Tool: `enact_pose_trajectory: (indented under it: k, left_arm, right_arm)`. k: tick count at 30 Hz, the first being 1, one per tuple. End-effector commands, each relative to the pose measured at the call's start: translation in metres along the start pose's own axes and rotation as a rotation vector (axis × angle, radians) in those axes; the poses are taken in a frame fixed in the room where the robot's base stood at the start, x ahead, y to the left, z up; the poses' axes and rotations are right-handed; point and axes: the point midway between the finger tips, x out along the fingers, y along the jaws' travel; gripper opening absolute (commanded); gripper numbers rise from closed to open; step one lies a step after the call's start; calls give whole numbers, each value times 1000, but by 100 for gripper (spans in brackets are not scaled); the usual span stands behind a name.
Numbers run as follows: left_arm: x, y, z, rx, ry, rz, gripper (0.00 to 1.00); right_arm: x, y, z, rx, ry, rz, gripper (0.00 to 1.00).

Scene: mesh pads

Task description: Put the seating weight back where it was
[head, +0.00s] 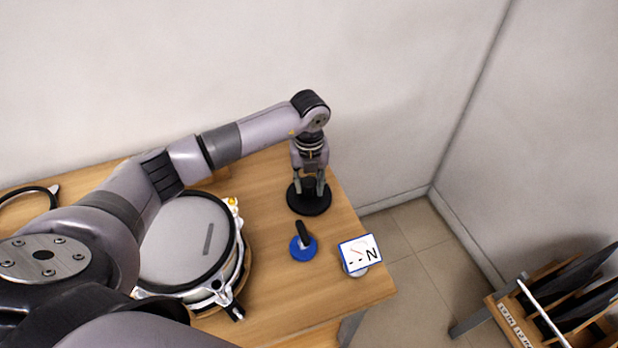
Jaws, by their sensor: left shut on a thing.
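My left gripper (309,183) reaches down from above at the back right of the wooden table. It is shut on the upright grip of a black round-based weight (309,206), which looks like the seating weight. The weight's base is at or just above the table top; I cannot tell if it touches. A blue disc with a black handle (303,248) sits on the table in front of it. My right gripper is out of view.
A drum with a pale head (180,240) stands left on the table (270,293), partly hidden by my arm. A small sign marked N (360,250) stands near the right edge. A black hoop (28,195) lies far left. A wooden rack (520,325) stands right.

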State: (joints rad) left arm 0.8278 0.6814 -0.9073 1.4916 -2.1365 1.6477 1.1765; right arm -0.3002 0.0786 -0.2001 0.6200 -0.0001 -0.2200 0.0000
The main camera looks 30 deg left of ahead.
Motion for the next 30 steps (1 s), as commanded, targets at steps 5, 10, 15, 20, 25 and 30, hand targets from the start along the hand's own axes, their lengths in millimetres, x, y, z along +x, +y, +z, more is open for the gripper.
enact_pose_trajectory:
  k: [5, 10, 15, 20, 25, 30]
  left_arm:
    - [1, 0, 0, 0, 0, 0, 31]
    - [1, 0, 0, 0, 0, 0, 43]
    - [1, 0, 0, 0, 0, 0, 51]
    - [1, 0, 0, 0, 0, 0, 51]
    - [-4, 0, 0, 0, -1, -1, 51]
    - [-29, 0, 1, 1, -5, -3, 51]
  right_arm:
    - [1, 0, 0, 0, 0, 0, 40]
    - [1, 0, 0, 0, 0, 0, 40]
    - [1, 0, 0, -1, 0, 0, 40]
    - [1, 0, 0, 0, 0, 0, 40]
    - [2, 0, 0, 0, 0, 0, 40]
    - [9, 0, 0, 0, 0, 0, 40]
